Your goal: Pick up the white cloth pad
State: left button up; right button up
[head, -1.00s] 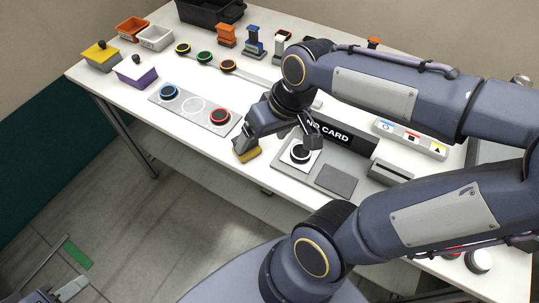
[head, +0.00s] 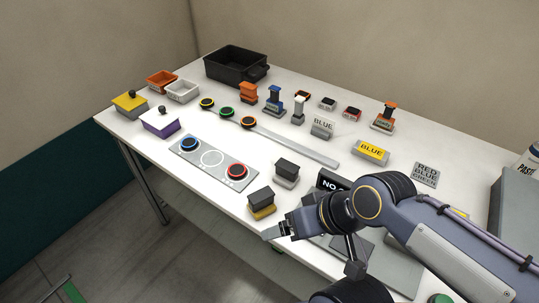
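A small block with a dark grey top and a pale whitish base (head: 287,174) stands on the white table, and it looks like the white cloth pad. Next to it, nearer the front edge, stands a similar block with a dark top and a yellow base (head: 262,204). My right gripper (head: 277,233) is at the table's front edge, just below the yellow-based block and apart from the pale-based one. Nothing is visibly held in it, but its finger gap is not clear. My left gripper is out of view.
A grey plate (head: 212,182) with blue and red rings lies left of the blocks. Behind it stand small orange, blue and white handled pieces (head: 273,103). A black "NO" sign (head: 329,183) is partly hidden by my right arm. A black bin (head: 236,66) stands at the back.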

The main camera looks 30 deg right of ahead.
aim_at(287, 175)
jog(key=z, duration=1.2)
